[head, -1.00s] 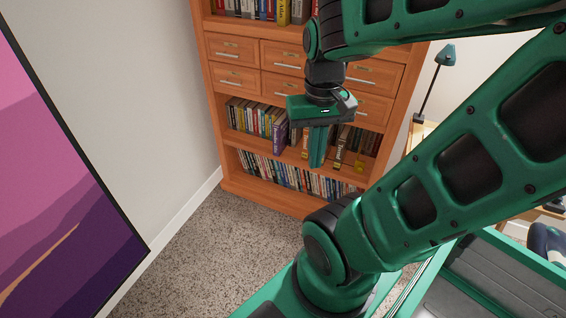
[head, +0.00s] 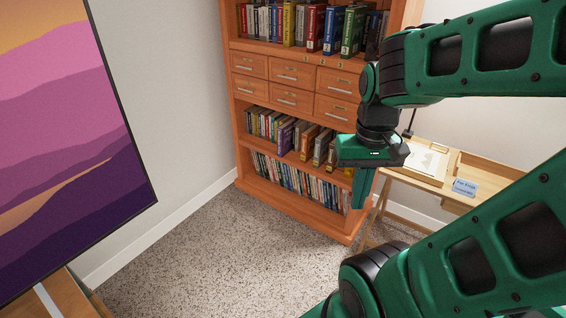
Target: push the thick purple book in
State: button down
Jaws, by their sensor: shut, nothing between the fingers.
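The thick purple book (head: 286,136) stands upright on the shelf below the drawers in the wooden bookcase. It sticks out a little past the books on its left. My gripper (head: 361,192) is shut and empty, pointing down. In the picture it is to the right of the purple book and lower, over the right side of the bookcase. It looks apart from the book, with a clear gap between them. How far it is in front of the shelf is hard to tell.
The bookcase (head: 241,140) has drawers (head: 291,98) above this shelf and full rows of books above and below. An orange-brown book (head: 309,141) stands right of the purple one. A wooden desk (head: 440,178) is at right. Carpet (head: 220,240) in front is clear.

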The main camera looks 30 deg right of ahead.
aim_at(284, 132)
jog(key=z, duration=1.9)
jog(key=i, duration=1.25)
jog(key=u, duration=1.95)
jog(key=i, duration=1)
jog(key=z, duration=0.05)
